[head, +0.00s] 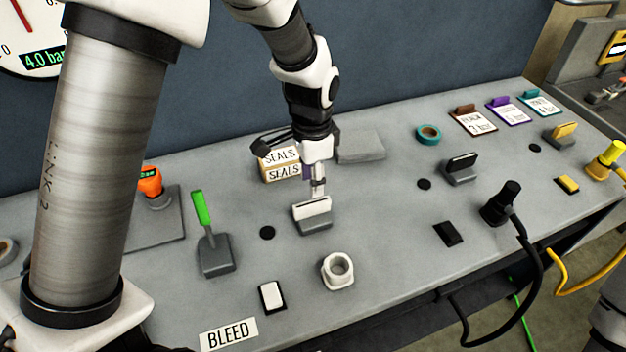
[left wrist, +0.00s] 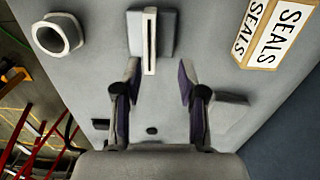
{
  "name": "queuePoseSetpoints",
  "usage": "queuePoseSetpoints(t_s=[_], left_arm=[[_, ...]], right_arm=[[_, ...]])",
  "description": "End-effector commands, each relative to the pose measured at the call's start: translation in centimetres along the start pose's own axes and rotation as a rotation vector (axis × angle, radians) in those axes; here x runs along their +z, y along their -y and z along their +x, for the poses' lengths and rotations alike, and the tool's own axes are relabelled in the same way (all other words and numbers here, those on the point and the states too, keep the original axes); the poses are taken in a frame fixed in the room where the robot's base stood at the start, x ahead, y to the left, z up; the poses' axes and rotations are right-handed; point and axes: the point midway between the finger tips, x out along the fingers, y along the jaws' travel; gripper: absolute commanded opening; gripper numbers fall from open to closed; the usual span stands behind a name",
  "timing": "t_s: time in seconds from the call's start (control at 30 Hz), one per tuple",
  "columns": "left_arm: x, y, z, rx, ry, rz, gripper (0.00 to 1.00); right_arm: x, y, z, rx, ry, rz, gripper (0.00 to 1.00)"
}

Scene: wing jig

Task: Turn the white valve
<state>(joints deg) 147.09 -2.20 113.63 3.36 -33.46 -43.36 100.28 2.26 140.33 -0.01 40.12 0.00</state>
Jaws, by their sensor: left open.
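The white valve (head: 312,208) is a white bar handle on a grey block at the middle of the bench. It also shows at the top of the left wrist view (left wrist: 150,42), with the bar running up and down the picture. My left gripper (head: 318,190) points down just over the valve. In the left wrist view my left gripper (left wrist: 160,76) is open, its two fingers apart with the bar's near end between their lines, closer to the left finger. I cannot tell whether a finger touches the bar. My right gripper is not in view.
SEALS boxes (head: 281,164) stand close behind the left gripper. A green-handled lever (head: 203,210) is left of the valve, a white pipe socket (head: 338,270) in front. A white rocker switch (head: 271,296) and BLEED label (head: 229,334) are near the front edge. A black-handled valve (head: 461,167) is to the right.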

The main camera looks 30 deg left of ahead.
Motion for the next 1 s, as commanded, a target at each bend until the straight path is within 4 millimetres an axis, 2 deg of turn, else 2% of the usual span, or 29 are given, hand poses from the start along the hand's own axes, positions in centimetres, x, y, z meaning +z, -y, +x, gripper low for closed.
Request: queuePoseSetpoints(t_s=[0.33,0.47,0.67,0.7,0.77,0.8,1.0], left_arm=[[0.1,-0.1,6.1,0.002,0.003,-0.001,0.41],[0.1,-0.1,7.0,0.000,0.001,-0.001,0.41],[0.1,-0.1,7.1,0.000,0.000,-0.001,0.41],[0.1,-0.1,7.1,0.000,0.000,-0.001,0.26],[0.1,-0.1,7.1,0.000,0.000,-0.001,0.05],[0.1,-0.1,7.0,0.000,0.000,-0.001,0.00],[0.1,-0.1,7.1,0.001,0.002,-0.001,0.00]], right_arm=[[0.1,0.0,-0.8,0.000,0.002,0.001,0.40],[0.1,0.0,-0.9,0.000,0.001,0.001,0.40],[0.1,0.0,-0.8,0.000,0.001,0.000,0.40],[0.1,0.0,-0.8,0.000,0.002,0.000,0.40],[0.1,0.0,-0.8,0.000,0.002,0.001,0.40],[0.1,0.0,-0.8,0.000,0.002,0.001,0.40],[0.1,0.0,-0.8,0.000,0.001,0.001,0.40]])
